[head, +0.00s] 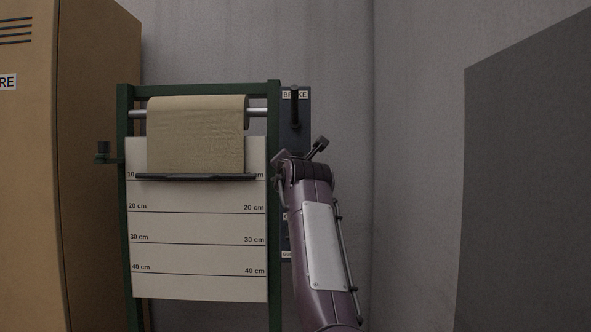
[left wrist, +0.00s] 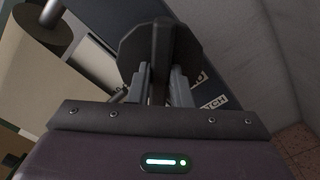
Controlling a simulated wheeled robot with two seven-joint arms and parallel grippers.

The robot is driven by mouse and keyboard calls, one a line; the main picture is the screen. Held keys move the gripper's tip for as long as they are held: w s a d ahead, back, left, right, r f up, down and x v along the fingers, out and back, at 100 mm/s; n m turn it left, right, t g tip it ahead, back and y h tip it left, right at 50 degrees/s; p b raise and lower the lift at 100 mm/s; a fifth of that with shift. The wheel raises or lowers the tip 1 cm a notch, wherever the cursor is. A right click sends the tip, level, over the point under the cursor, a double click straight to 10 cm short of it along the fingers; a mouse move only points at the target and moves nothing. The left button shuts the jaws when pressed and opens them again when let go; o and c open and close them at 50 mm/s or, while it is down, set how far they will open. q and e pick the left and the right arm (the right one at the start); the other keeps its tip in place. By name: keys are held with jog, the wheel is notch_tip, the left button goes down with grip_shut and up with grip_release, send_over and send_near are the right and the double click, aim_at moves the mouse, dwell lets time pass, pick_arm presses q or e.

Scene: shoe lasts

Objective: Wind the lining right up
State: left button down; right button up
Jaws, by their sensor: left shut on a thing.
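The tan lining (head: 195,135) hangs from a roller (head: 257,113) in a green frame (head: 274,200). Its dark bottom bar (head: 196,177) sits near the 10 cm line of the white scale board (head: 198,240). My left gripper (head: 303,168) is at the dark panel right of the frame. In the left wrist view, the left gripper (left wrist: 160,85) is shut on a dark handle (left wrist: 161,50) with a broad rounded dark piece behind it. The roll (left wrist: 45,30) shows at upper left there. My right gripper is not in view.
A lever (head: 295,108) marked as the brake stands at the top of the panel (head: 303,132). A dark knob (head: 103,148) sticks out left of the frame. A tan cabinet (head: 95,150) stands at left, a dark grey panel (head: 525,190) at right.

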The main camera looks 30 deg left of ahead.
pick_arm(q)
jog(key=shift+m, duration=0.4)
jog(key=m+p, duration=0.1)
jog(key=m, duration=0.2)
jog(key=m+p, duration=0.1)
jog(key=m, duration=0.2)
jog(key=shift+m, duration=0.4)
jog(key=shift+p, duration=0.3)
